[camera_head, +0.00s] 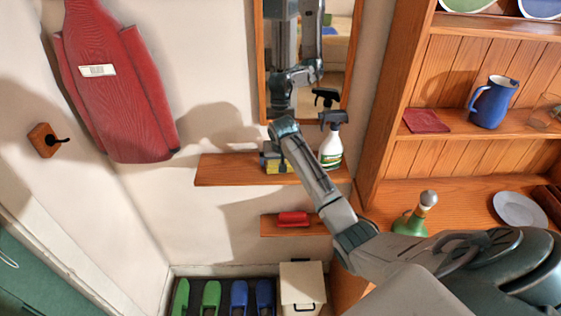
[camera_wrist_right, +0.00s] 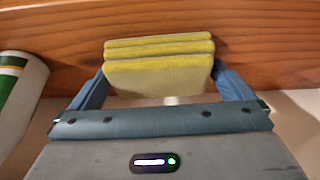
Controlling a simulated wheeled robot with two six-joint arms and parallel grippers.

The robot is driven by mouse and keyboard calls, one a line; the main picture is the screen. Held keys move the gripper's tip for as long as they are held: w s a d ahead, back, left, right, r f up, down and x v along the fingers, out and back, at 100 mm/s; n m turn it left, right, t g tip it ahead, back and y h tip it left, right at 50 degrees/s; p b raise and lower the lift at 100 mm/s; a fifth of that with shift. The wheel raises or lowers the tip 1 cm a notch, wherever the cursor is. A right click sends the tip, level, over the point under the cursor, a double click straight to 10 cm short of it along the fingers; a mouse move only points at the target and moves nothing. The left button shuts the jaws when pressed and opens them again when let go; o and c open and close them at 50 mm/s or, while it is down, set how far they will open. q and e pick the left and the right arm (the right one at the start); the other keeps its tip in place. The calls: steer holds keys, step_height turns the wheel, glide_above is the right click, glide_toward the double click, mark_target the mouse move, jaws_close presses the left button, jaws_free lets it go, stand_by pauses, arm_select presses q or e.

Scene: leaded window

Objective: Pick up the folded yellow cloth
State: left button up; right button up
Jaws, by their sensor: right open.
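The folded yellow cloth (camera_head: 280,168) lies on the small wooden shelf below the mirror, partly hidden by my gripper in the head view. In the right wrist view the cloth (camera_wrist_right: 160,72) shows as stacked yellow layers between the two blue-grey fingers. My right gripper (camera_head: 272,160) is open at the cloth, with one finger on each side of it. The fingers look very close to the cloth's sides; I cannot tell if they touch it. My left gripper is not in view.
A spray bottle (camera_head: 331,150) stands on the same shelf (camera_head: 222,170), just right of the cloth. A mirror (camera_head: 345,60) hangs above. A red object (camera_head: 293,219) lies on a lower shelf. A green bottle (camera_head: 412,222) stands on the cabinet at right, near my arm. The shelf's left part is clear.

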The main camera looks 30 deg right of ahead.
steer(key=c, duration=0.7)
steer(key=shift+r, duration=0.15)
steer(key=shift+r+b, duration=0.55)
steer(key=shift+b, duration=0.2)
steer(key=shift+b+v, duration=0.85)
steer(key=shift+v, duration=0.15)
steer(key=s+a+r+b, duration=0.1)
steer(key=s+b, duration=0.4)
steer(key=s, duration=1)
steer(key=shift+a+r, duration=0.4)
steer(key=shift+a, duration=0.35)
steer(key=shift+s, duration=0.15)
